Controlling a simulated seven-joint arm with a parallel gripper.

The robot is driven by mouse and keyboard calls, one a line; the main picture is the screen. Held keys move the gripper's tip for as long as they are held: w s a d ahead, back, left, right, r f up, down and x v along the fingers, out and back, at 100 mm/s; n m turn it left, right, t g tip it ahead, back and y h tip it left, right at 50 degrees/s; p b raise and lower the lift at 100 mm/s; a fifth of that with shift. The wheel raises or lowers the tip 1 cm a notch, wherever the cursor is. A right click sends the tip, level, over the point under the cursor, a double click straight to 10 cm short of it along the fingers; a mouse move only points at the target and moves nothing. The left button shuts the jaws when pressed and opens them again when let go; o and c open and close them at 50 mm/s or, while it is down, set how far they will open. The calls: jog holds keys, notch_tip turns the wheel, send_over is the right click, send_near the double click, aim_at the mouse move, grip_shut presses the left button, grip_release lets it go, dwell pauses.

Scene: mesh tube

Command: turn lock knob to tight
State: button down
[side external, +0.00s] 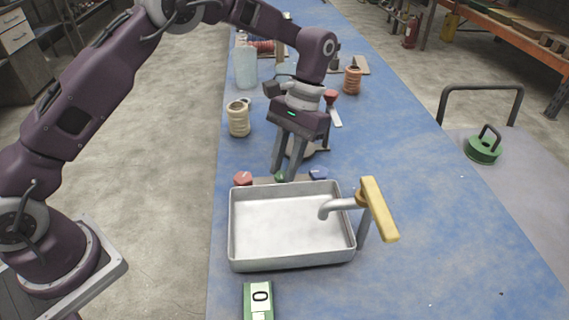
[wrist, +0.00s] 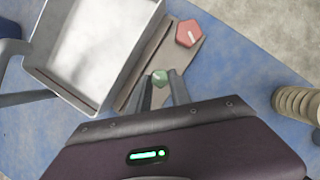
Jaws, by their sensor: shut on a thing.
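A row of three small knobs sits on a flat brown base (wrist: 150,62) along the metal tray's edge. The red knob (side external: 243,178) is at the left and shows a white pointer line in the wrist view (wrist: 189,33). The green knob (side external: 279,177) is in the middle, and the blue knob (side external: 318,173) is at the right. My gripper (side external: 283,174) points down at the green knob, its fingers on either side of it. In the wrist view the green knob (wrist: 160,77) shows between the fingertips. I cannot read which label marks tight.
The metal tray (side external: 234,232) stands in front of the knobs, with a grey tap and yellow handle (side external: 379,208) at its right. A beige ribbed tube (side external: 238,119) stands behind left. The blue table is clear at right.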

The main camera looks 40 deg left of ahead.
jog(key=c, duration=1.2)
grip_release()
jog(key=v, duration=0.7)
jog(key=shift+r, duration=0.1)
jog(key=s+a+r+t, duration=0.3)
jog(key=s+r, duration=0.3)
jog(key=r, duration=0.1)
jog(key=s+a+r+t, duration=0.2)
jog(key=s+a+r, duration=0.1)
jog(key=s+r, duration=0.3)
jog(key=s+a+f+t, duration=0.1)
jog(key=s, duration=0.4)
jog(key=s+a+t, duration=0.1)
jog(key=s+t, duration=0.1)
jog(key=s, duration=0.3)
jog(key=s+a+f+t, duration=0.1)
jog(key=s+t, duration=0.1)
jog(key=s, duration=0.3)
jog(key=shift+s+a+f, duration=0.2)
jog(key=shift+s+f, duration=0.15)
